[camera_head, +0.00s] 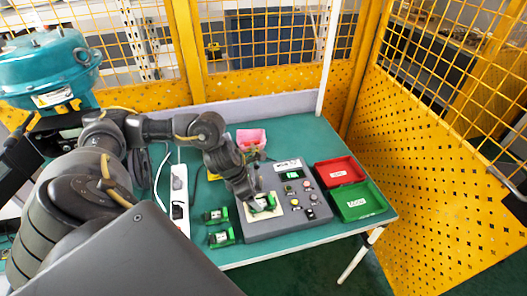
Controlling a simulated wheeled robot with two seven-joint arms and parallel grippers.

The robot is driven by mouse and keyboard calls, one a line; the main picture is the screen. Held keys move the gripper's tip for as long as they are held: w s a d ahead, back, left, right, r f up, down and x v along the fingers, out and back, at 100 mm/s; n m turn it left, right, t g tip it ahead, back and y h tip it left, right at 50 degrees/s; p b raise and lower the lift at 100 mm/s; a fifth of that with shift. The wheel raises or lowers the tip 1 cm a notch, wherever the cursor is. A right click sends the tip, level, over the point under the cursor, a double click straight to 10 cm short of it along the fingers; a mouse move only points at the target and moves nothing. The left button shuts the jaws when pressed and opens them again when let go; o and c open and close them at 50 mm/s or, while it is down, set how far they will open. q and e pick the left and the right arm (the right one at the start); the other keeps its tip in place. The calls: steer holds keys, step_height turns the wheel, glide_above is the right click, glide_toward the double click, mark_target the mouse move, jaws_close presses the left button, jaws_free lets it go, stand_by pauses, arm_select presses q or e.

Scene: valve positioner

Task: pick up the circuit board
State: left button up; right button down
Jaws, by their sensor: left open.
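My left gripper (258,201) points down over the left part of the grey test box. It is open. A green circuit board (263,203) lies on a pale plate on that box, right at the fingertips and partly covered by them. I cannot tell whether the fingers touch it. Two more green boards with dark parts, one board (215,216) behind the other board (221,237), lie on the table left of the box. My right gripper does not show.
The grey test box (280,224) has a small display, buttons and knobs. A red tray (339,171) and a green tray (359,201) stand to its right. A white power strip (180,195) lies left. Yellow mesh fencing (440,160) bounds the teal table.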

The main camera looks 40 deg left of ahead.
mark_target(262, 203)
arm_select(q)
steer(key=shift+w+f, duration=0.15)
steer(key=shift+f, duration=0.4)
steer(key=shift+w+d+f, duration=0.1)
steer(key=shift+f, duration=0.1)
steer(key=p+x, duration=0.1)
steer(key=x, duration=0.2)
steer(key=shift+w+f+p, duration=0.3)
steer(key=shift+p, duration=0.05)
steer(key=shift+w+f, duration=0.15)
steer(key=shift+f, duration=0.3)
steer(key=c, duration=1.1)
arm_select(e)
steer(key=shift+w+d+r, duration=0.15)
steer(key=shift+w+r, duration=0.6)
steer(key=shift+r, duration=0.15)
arm_select(q)
steer(key=shift+r, duration=0.1)
